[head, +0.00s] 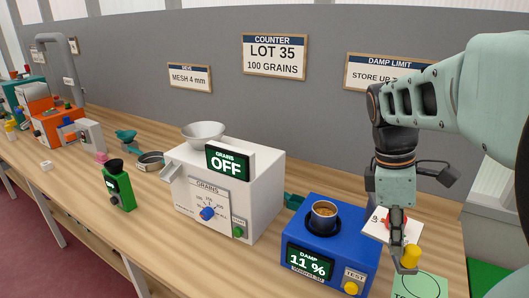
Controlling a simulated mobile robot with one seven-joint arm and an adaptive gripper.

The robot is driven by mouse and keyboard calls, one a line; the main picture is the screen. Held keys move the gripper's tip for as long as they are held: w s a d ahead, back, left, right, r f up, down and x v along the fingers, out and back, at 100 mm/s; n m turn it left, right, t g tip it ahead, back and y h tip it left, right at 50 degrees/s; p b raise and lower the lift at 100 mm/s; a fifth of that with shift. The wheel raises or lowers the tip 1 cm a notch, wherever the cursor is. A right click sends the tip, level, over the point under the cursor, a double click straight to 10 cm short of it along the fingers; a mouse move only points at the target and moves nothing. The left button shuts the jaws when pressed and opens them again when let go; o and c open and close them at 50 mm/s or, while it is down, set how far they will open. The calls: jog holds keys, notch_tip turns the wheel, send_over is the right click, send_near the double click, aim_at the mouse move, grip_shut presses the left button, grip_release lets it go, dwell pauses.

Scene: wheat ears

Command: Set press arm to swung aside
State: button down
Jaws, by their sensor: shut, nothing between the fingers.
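My gripper (400,262) hangs pointing down at the right of the counter, beside the blue damp meter (326,243). Its fingers are together with nothing between them. A yellow cylindrical piece (411,256) stands right by the fingertips; I cannot tell whether they touch it. The damp meter reads 11 %, has a cup of brown grain (324,215) in its top and a yellow TEST button (350,288). I cannot make out the press arm for certain; my gripper and arm hide part of this area.
A white grain counter (262,190) showing OFF stands left of the meter. A red round thing and a white card (376,231) lie partly behind my gripper. A green card (420,287) lies at the front right. A small green device (118,187) and several machines stand farther left.

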jog(key=s+d+p, duration=0.1)
jog(key=d, duration=0.5)
jog(key=shift+d, duration=0.2)
jog(key=shift+s+d, duration=0.1)
jog(key=shift+d, duration=0.05)
jog(key=shift+r, duration=0.1)
